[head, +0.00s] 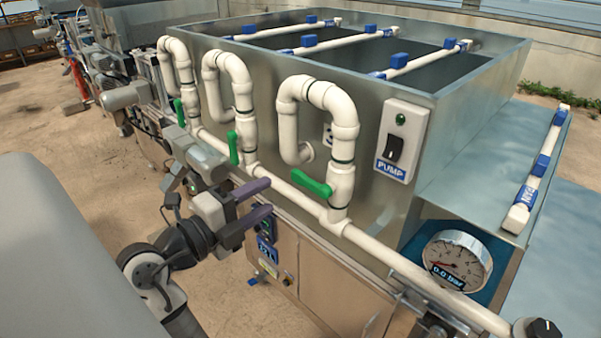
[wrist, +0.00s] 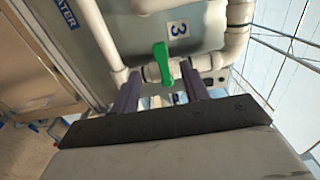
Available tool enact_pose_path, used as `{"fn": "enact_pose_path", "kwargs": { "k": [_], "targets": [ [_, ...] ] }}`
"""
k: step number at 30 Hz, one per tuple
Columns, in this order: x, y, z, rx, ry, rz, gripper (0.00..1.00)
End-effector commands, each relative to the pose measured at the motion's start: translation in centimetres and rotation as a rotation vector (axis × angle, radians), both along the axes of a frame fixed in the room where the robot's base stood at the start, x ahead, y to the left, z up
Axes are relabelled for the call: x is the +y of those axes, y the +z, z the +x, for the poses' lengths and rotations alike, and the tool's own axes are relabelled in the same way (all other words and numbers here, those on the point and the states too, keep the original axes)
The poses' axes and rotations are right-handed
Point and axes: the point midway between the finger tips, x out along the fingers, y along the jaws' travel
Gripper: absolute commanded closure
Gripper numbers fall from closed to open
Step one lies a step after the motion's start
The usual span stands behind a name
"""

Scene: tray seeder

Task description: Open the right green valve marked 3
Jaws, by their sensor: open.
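The right green valve handle (head: 311,183) sits on the rightmost white pipe loop (head: 340,150) and lies crosswise to its upright pipe. In the wrist view the handle (wrist: 161,63) shows in front of the gripper, below the label 3 (wrist: 177,29). In the head view this label (head: 328,135) is partly hidden by the pipe. My gripper (head: 270,197) is open and empty, with its two purple fingers just left of and below the handle, apparently apart from it. In the wrist view the fingers of my gripper (wrist: 161,80) stand either side of the handle.
Two other green handles, the middle one (head: 233,148) and the left one (head: 179,112), hang along their pipes. The pump switch box (head: 403,140) is on the tank wall to the right. A gauge (head: 456,262) reads 0.0 bar. A long horizontal pipe (head: 390,262) runs below the valves.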

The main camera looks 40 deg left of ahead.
Motion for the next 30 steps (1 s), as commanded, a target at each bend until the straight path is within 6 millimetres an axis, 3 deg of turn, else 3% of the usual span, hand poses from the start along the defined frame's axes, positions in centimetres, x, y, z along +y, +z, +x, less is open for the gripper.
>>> {"fn": "enact_pose_path", "kwargs": {
  "k": [6, 12, 18, 27, 30],
  "targets": [
    [-0.5, 0.4, 4.9, 0.001, -0.004, -0.003, 0.55],
    [-0.7, 0.3, 8.2, 0.000, -0.001, -0.003, 0.55],
    [-0.8, 0.1, 9.7, 0.000, 0.001, -0.002, 0.55],
    [-0.8, 0.0, 9.8, 0.000, 0.002, -0.001, 0.55],
    [-0.8, 0.0, 9.8, 0.000, 0.002, -0.001, 0.68]
  ]
}}
